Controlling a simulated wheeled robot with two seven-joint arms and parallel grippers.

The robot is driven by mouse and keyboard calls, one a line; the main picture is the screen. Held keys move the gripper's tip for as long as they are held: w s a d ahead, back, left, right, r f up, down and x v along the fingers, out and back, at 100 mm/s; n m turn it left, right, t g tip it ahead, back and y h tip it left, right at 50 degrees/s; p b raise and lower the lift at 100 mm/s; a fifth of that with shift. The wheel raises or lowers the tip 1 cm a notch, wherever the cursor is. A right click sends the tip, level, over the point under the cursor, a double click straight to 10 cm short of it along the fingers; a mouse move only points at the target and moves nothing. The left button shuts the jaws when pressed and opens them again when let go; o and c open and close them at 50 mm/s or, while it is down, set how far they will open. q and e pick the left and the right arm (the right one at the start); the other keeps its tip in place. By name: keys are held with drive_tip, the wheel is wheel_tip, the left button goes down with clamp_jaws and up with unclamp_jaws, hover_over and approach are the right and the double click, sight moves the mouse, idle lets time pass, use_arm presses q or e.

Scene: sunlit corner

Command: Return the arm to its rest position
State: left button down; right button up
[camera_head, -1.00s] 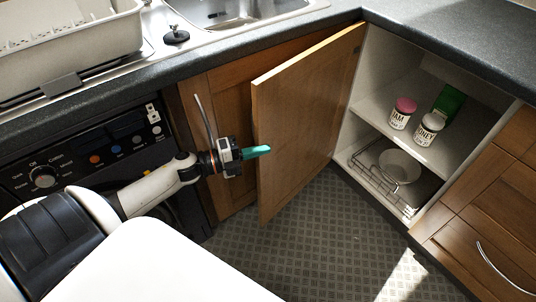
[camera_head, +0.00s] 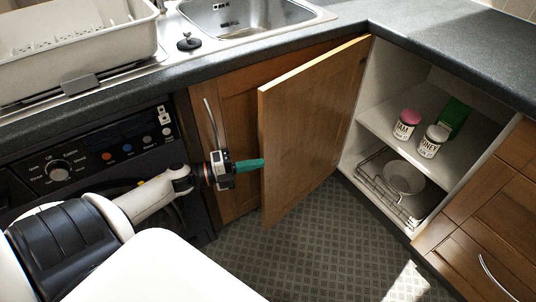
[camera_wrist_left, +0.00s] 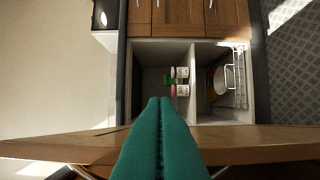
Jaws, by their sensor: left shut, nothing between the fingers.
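My left gripper (camera_head: 250,165) is shut and empty, with green fingers. In the head view it is in front of the lower cupboards, close to the left edge of the open cupboard door (camera_head: 312,130). I cannot tell whether it touches the door. In the left wrist view the closed green fingers (camera_wrist_left: 160,140) point towards the open cupboard, with the door's edge (camera_wrist_left: 260,138) running across behind them. My left arm reaches in from the left of the head view. My right gripper is not in view.
The open cupboard holds a pink-lidded jar (camera_head: 406,124), a white-lidded jar (camera_head: 432,141), a green box (camera_head: 454,116) and a bowl (camera_head: 403,178) on a wire rack. The countertop (camera_head: 290,45) with a sink (camera_head: 245,14) runs above. The floor (camera_head: 310,250) is clear.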

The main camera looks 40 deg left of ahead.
use_arm(q)
drive_tip(key=v, duration=0.4)
drive_tip(key=shift+a+r, duration=0.1)
drive_tip(key=shift+a, duration=0.3)
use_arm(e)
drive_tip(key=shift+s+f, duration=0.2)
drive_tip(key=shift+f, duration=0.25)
